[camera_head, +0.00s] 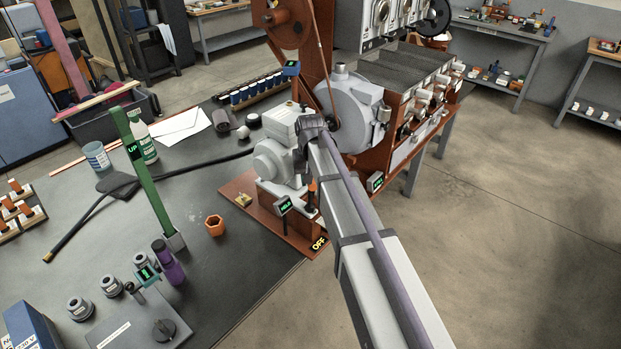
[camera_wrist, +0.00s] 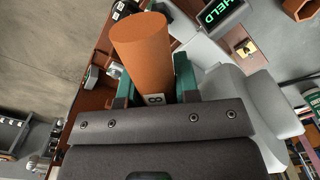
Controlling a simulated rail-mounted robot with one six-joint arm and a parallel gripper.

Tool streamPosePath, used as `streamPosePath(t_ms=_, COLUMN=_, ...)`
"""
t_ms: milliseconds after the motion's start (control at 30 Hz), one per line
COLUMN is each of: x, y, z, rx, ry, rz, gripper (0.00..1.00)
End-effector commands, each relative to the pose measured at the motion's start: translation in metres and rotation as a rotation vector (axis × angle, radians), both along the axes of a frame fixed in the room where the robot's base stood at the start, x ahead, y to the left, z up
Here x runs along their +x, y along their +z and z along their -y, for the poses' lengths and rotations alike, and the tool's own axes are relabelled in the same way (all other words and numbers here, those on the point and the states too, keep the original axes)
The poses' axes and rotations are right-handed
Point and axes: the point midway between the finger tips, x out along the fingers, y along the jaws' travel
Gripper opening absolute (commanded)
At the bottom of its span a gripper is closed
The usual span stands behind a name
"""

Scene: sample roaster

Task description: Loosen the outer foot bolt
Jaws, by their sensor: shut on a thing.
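My gripper (camera_wrist: 154,82) is shut on an orange cylindrical handle (camera_wrist: 142,50) in the wrist view. Its green-tipped fingers lie on both sides of the handle, and a small tag reading 8 shows at its base. In the head view my arm reaches over the grey motor (camera_head: 272,160) on its red-brown base plate (camera_head: 300,240), and hides most of the gripper. A small orange upright piece (camera_head: 311,188) shows beside the arm there; I cannot tell whether it is the same handle.
An orange ring-shaped cup (camera_head: 214,225) stands left on the dark bench. The green UP lever (camera_head: 150,175) rises farther left. The roaster (camera_head: 345,110) stands behind.

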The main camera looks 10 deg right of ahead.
Motion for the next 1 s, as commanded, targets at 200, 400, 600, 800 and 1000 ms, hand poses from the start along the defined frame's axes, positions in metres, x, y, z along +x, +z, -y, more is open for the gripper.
streamPosePath(t_ms=200, x=-0.0001, y=0.0001, z=0.0, rx=0.0, ry=0.012, rz=0.0, gripper=0.0)
streamPosePath(t_ms=400, x=-0.0001, y=0.0001, z=-0.0011, rx=0.0, ry=0.304, rz=0.0, gripper=0.0)
streamPosePath(t_ms=600, x=-0.0001, y=0.0001, z=-0.0012, rx=0.0, ry=0.339, rz=0.0, gripper=0.0)
streamPosePath(t_ms=800, x=-0.0004, y=0.0001, z=-0.0018, rx=0.0, ry=0.528, rz=0.0, gripper=0.0)
streamPosePath(t_ms=1000, x=-0.0007, y=0.0001, z=-0.0024, rx=0.0, ry=0.68, rz=0.0, gripper=0.0)
